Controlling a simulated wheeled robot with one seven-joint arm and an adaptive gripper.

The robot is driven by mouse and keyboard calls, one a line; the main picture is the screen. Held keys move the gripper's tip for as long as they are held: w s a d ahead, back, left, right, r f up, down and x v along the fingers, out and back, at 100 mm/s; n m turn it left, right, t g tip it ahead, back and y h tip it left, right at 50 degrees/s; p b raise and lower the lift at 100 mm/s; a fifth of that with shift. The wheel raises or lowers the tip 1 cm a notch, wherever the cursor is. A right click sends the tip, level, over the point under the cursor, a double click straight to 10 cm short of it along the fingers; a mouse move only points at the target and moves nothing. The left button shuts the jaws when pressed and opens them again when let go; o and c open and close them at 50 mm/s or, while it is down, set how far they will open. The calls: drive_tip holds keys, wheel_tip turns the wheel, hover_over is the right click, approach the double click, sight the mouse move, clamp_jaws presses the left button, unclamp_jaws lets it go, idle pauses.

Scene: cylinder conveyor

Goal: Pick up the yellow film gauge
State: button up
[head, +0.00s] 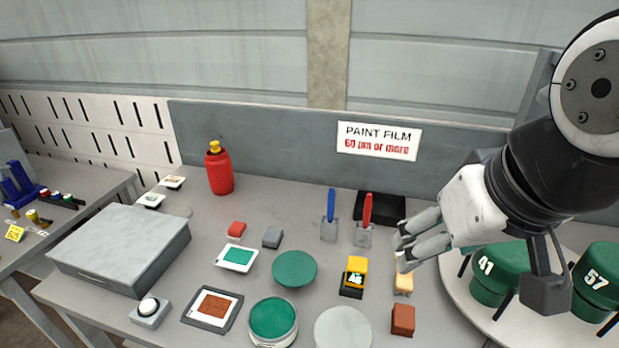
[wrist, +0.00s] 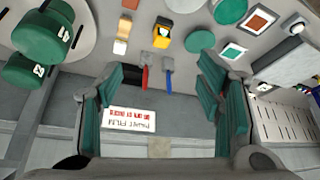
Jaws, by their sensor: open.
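The yellow film gauge (head: 356,272) is a small yellow and black block with a lit display. It stands on the grey table, right of a green disc (head: 294,269). The gauge also shows at the top middle of the wrist view (wrist: 170,34). My gripper (head: 403,250) is to the right of the gauge in the head view and appears above the table. Its jaws are open and empty. In the wrist view, the green-padded fingers (wrist: 160,70) are spread wide, with the gauge beyond their tips and nothing between them.
A wooden-handled brush (head: 403,282) and a red-brown block (head: 403,319) lie right of the gauge. Blue-handled (head: 330,206) and red-handled (head: 367,210) scrapers lie behind it. Green numbered containers (head: 497,271) stand on a round table at right. A sign (head: 379,140) is on the back panel.

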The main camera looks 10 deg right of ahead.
drive_tip(key=w+f+m+g, duration=0.3)
drive_tip(key=w+f+m, duration=0.2)
drive_tip(key=w+m, duration=0.7)
drive_tip(key=m+g+b, duration=0.2)
drive_tip(key=m, duration=0.8)
hover_over(357, 263)
wheel_tip(357, 263, down, 13)
wheel_tip(357, 263, down, 13)
drive_tip(key=shift+d+f+p, duration=0.1)
drive_tip(key=shift+p, duration=0.75)
drive_tip(key=c, duration=1.4)
wheel_tip(357, 263, up, 9)
drive_tip(key=shift+r+b, duration=0.1)
drive_tip(key=shift+b, duration=0.4)
drive_tip(key=shift+r+b, duration=0.4)
drive_tip(key=shift+b, duration=0.45)
